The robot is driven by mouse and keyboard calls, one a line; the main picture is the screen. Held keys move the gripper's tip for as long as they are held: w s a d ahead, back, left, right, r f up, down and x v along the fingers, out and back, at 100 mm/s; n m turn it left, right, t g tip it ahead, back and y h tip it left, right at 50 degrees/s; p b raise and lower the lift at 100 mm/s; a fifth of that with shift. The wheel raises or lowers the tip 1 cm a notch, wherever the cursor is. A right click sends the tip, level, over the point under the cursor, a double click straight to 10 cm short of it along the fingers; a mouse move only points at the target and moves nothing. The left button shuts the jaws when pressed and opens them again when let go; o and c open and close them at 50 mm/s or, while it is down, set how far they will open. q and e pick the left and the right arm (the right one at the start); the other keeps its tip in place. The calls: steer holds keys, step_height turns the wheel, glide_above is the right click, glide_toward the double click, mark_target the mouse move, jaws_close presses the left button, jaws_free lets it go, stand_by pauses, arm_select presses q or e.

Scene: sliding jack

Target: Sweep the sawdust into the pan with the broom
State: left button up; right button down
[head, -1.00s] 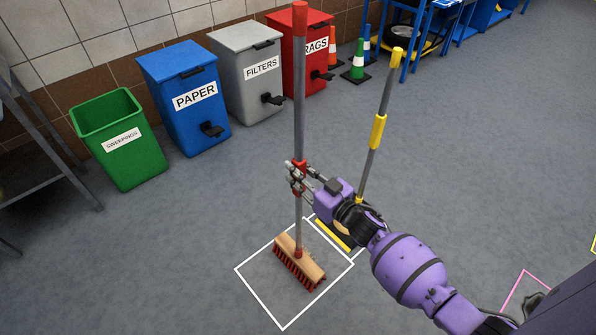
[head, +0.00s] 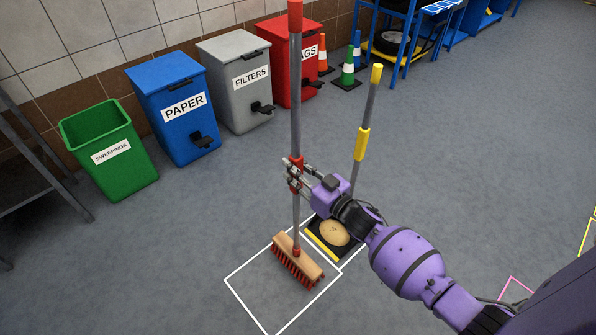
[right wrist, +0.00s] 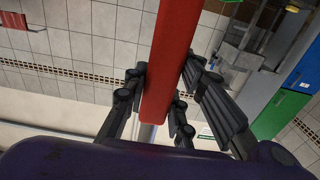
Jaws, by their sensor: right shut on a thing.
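The broom (head: 297,130) stands nearly upright, with a grey pole, red grips and a wooden head (head: 298,257) with red bristles. My right gripper (head: 293,177) is shut on the red grip partway up the pole. The right wrist view shows its fingers (right wrist: 165,100) on both sides of the red grip (right wrist: 172,65). The black pan (head: 346,253) with a yellow front edge and a long upright handle (head: 362,142) is just right of the broom head. A tan mound (head: 334,232), which looks like sawdust, shows on the pan. My left gripper is out of view.
A white floor outline (head: 247,304) surrounds the broom head area. Green (head: 125,170), blue (head: 180,130), grey (head: 235,95) and red (head: 285,75) bins line the wall. Cones (head: 347,72) stand behind. A metal table (head: 35,200) is at left. The floor between is clear.

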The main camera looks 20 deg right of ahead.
mark_target(301, 161)
step_height(301, 161, up, 2)
steer(key=shift+w+r+p, duration=0.1)
steer(key=shift+w+p, duration=0.05)
steer(key=shift+p, duration=0.5)
steer(key=shift+r+p, duration=0.35)
steer(key=shift+r, duration=0.05)
steer(key=shift+r+p, duration=0.65)
steer(key=shift+r, duration=0.05)
